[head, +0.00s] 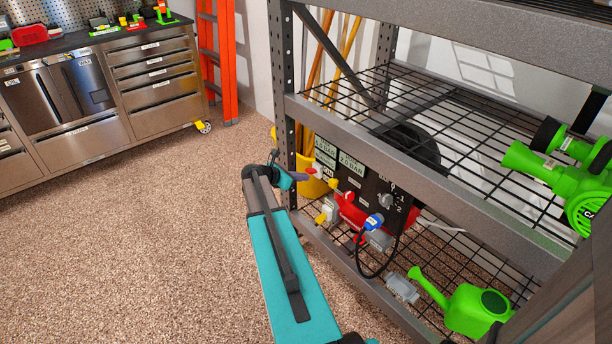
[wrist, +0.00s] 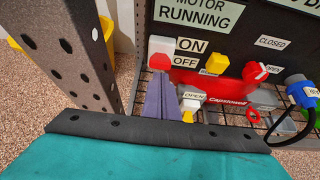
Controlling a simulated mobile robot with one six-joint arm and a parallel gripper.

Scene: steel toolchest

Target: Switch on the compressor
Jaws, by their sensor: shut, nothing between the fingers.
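The compressor (head: 352,208) sits on the lower rack shelf, with a black panel and a red body. In the wrist view its panel (wrist: 262,22) carries a "MOTOR RUNNING" label. A switch (wrist: 161,46), white with a red lower part, is beside "ON" and "OFF" labels; it shows small in the head view (head: 317,169). My gripper (wrist: 161,76) is shut and empty, its purple fingers pointing at the switch. The fingertips appear just below the red part; whether they touch it I cannot tell. In the head view my gripper (head: 296,176) is left of the panel.
A perforated rack post (wrist: 80,55) stands close left of my gripper. The rack's middle beam (head: 400,165) runs above the compressor. A yellow knob (wrist: 217,63), a red knob (wrist: 254,72) and a blue plug (wrist: 296,80) are to the right. A green watering can (head: 475,308) shares the shelf.

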